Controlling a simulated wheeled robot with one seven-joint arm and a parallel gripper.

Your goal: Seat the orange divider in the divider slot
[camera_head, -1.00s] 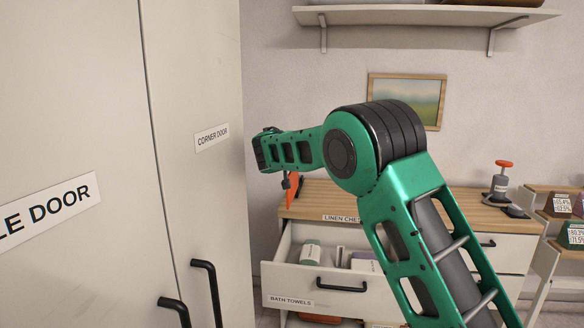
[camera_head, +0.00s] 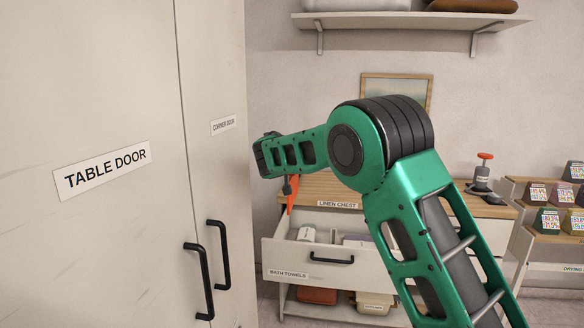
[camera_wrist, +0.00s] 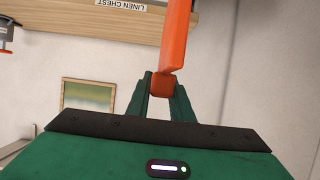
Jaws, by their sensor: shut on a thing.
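The orange divider (camera_wrist: 175,45) is a long flat bar; its near end sits between the green fingers of my gripper (camera_wrist: 163,82) in the wrist view. My gripper is shut on it. In the head view my gripper (camera_head: 288,184) is small and partly hidden by its own wrist, with the divider (camera_head: 292,197) hanging below it. The gripper appears in front of the linen chest (camera_head: 338,204), near its left end; the gap in depth is unclear. An open drawer (camera_head: 288,274) labelled BATH TOWELS shows below. I cannot make out a divider slot.
Tall cabinet doors (camera_head: 110,235) with black handles (camera_head: 205,280) stand close on the left. The open drawer holds a rolled item (camera_head: 306,233) and other contents. A grey device with an orange knob (camera_head: 483,172) stands on the chest top. A display rack (camera_head: 545,215) is at right.

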